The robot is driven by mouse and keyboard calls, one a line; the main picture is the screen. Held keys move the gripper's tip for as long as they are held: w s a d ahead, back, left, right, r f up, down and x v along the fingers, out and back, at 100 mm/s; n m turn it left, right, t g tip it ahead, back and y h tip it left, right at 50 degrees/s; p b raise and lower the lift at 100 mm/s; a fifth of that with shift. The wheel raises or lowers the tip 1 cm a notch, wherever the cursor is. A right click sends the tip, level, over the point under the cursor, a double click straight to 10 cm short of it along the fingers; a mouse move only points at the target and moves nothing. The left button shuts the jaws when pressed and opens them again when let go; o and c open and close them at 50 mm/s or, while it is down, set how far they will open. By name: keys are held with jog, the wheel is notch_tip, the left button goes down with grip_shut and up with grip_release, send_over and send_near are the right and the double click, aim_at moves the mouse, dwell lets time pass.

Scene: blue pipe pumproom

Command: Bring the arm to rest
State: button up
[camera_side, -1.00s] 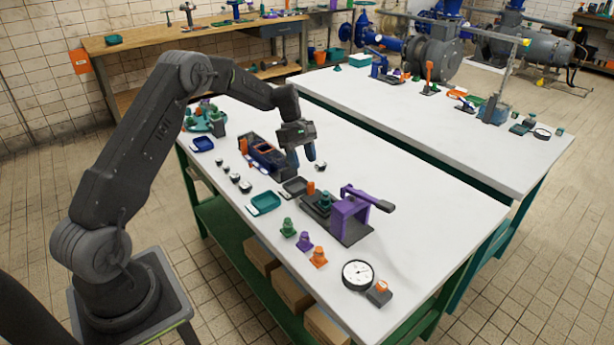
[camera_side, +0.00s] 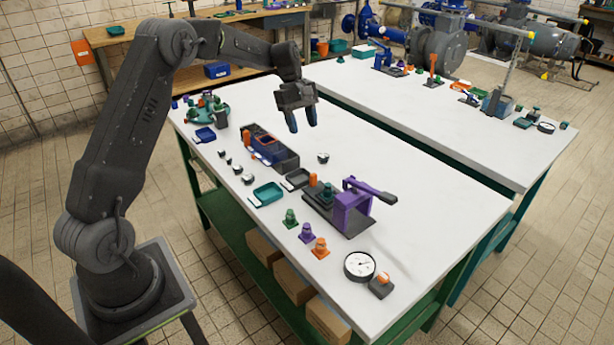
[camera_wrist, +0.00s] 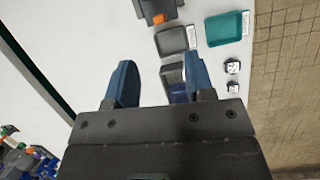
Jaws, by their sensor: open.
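My gripper (camera_side: 302,122) is open and empty, with its two blue fingers apart and pointing down. It hangs above the white table (camera_side: 420,205), over the far side of the dark and blue box. In the wrist view my gripper (camera_wrist: 160,85) shows both blue fingers with a wide gap between them and nothing held. The dark and blue box (camera_side: 270,146) stands on the table below and left of the fingers. Part of it shows beside the right finger in the wrist view.
A purple press (camera_side: 350,208), a teal tray (camera_side: 267,194), a dark tray (camera_side: 297,179), a dial gauge (camera_side: 359,265) and several small coloured pieces stand on the table. A second white table (camera_side: 440,130) is behind. The table's right part is clear.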

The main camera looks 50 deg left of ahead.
jog(key=s+d+r+m+t+y, duration=0.25)
jog(key=s+d+r+m, duration=0.55)
jog(key=s+d+r, duration=0.55)
jog(key=s+d+f+m+t, duration=0.1)
jog(key=s+d+m, duration=0.2)
jog(key=s, duration=0.5)
jog(key=s+d+f+m+t+y, duration=0.1)
jog(key=s+d+m+t, duration=0.1)
jog(key=s+m, duration=0.3)
jog(key=s+d, duration=0.1)
jog(key=s, duration=0.2)
jog(key=shift+s+f, duration=0.3)
jog(key=shift+f, duration=0.05)
